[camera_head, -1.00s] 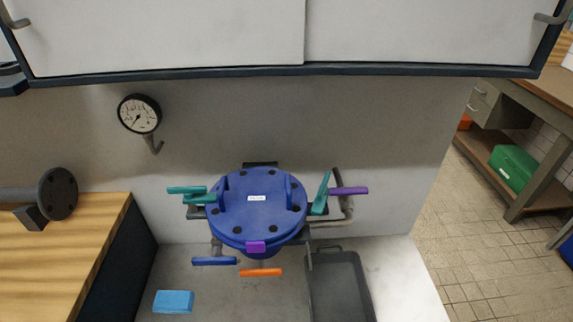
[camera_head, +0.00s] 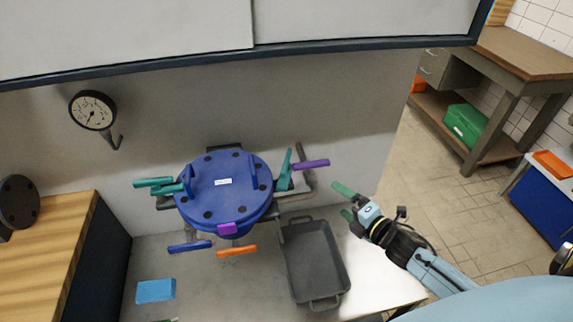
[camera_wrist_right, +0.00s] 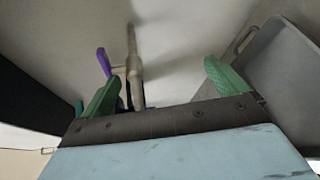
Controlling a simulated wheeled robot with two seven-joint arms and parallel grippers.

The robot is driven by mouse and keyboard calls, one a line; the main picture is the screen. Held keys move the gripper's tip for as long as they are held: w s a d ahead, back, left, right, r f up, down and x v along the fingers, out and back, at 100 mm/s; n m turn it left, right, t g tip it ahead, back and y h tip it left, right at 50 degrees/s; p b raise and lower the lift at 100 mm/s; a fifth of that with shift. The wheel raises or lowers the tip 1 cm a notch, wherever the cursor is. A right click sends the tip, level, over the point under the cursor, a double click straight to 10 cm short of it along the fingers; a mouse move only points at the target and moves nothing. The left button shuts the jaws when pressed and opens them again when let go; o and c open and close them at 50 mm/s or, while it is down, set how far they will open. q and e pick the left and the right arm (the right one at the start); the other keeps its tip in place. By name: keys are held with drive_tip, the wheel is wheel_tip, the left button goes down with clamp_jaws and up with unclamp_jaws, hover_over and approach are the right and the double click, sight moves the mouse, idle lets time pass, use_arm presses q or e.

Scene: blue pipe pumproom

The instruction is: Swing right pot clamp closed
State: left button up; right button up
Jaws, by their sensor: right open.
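The blue pot (camera_head: 222,200) with its bolted round lid stands against the back wall. The right pot clamp (camera_head: 284,172) is a teal handle at the lid's right side, standing up and tilted outward. My right gripper (camera_head: 345,201) is open and empty, to the right of the clamp and apart from it. Its two green fingers frame the right wrist view (camera_wrist_right: 160,75), where a bit of teal, perhaps the clamp, shows beside the left finger. A green sliver at the head view's bottom edge may be my left gripper's fingertip; the rest is hidden.
A purple valve handle (camera_head: 311,164) on a pipe sits close right of the clamp. A grey tray (camera_head: 318,262) lies at front right. An orange handle (camera_head: 237,250), blue handle (camera_head: 190,246) and blue block (camera_head: 156,290) are in front. A cabinet (camera_head: 120,40) overhangs.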

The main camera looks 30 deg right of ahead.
wheel_tip(320, 180, up, 10)
drive_tip(key=w+a+n+y, duration=0.1)
drive_tip(key=n+y, duration=0.5)
drive_tip(key=n, duration=0.6)
drive_tip(key=n+g+y, duration=0.5)
drive_tip(key=n+y, duration=0.1)
drive_tip(key=n, duration=0.6)
approach(287, 160)
drive_tip(key=p+x, duration=0.1)
drive_tip(key=x, duration=0.2)
drive_tip(key=p+x, duration=0.1)
drive_tip(key=x, duration=0.2)
drive_tip(key=p+x, duration=0.1)
drive_tip(key=x, duration=0.2)
drive_tip(key=shift+f+p, duration=0.3)
drive_tip(key=shift+p, duration=0.05)
drive_tip(key=shift+w+a+f, duration=0.1)
drive_tip(key=shift+w+a, duration=0.25)
drive_tip(key=shift+a, duration=0.1)
drive_tip(key=c, duration=1)
drive_tip(key=shift+t, duration=0.3)
